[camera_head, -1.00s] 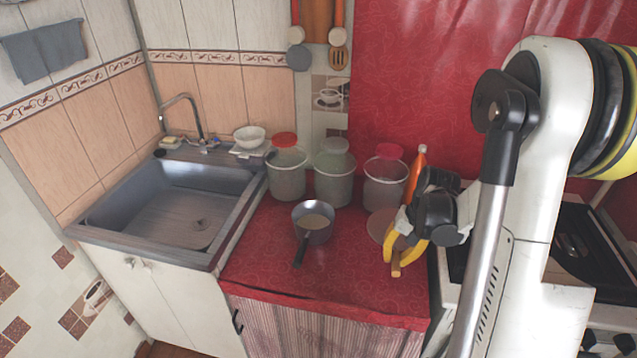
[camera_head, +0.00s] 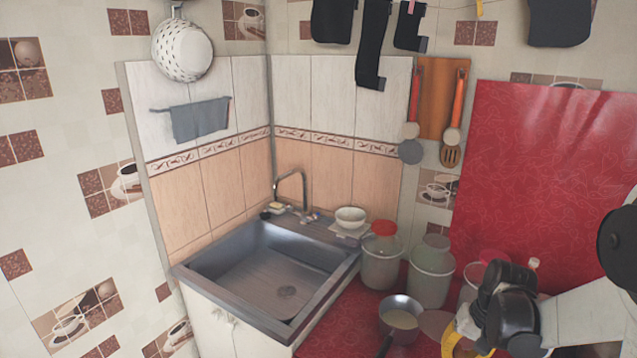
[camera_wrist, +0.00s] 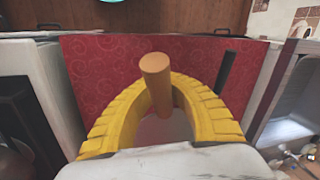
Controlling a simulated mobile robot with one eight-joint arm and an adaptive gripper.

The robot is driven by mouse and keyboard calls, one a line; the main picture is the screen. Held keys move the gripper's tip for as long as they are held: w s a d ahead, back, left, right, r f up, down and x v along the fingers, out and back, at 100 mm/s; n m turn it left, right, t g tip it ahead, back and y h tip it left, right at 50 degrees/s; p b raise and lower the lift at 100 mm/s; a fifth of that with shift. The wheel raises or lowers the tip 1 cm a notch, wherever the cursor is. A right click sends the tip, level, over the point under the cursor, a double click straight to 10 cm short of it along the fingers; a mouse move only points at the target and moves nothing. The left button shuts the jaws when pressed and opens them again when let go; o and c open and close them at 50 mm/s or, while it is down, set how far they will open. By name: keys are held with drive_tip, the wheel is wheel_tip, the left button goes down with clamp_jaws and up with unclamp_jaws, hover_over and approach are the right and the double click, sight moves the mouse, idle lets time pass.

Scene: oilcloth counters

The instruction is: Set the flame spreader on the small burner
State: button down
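The flame spreader is a flat brownish disc (camera_head: 436,323) with a wooden handle, low over or on the red counter; I cannot tell whether it touches. In the wrist view its handle (camera_wrist: 158,85) stands between the yellow fingertips of my gripper (camera_wrist: 157,78), which press against it from both sides. Its disc (camera_wrist: 165,130) shows below, partly hidden by the fingers. In the head view my gripper (camera_head: 455,345) is at the lower edge, just right of the disc. The small burner is not in view; only a stove side (camera_wrist: 38,95) shows at left in the wrist view.
A saucepan (camera_head: 401,318) with pale contents stands left of the disc, its dark handle (camera_wrist: 226,72) pointing to the counter front. Several lidded jars (camera_head: 431,272) stand behind. The sink (camera_head: 270,275) is to the left. The red counter (camera_wrist: 95,75) is clear near its front.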

drive_tip(key=a+f+n+b, duration=0.1)
drive_tip(key=a+n, duration=0.1)
drive_tip(key=a, duration=0.4)
drive_tip(key=w+a+f+n+b, duration=0.1)
drive_tip(key=a+n, duration=0.1)
drive_tip(key=a, duration=0.4)
drive_tip(key=shift+w+a+f+g, duration=0.25)
drive_tip(key=shift+a+f+g, duration=0.05)
drive_tip(key=shift+f+g, duration=0.1)
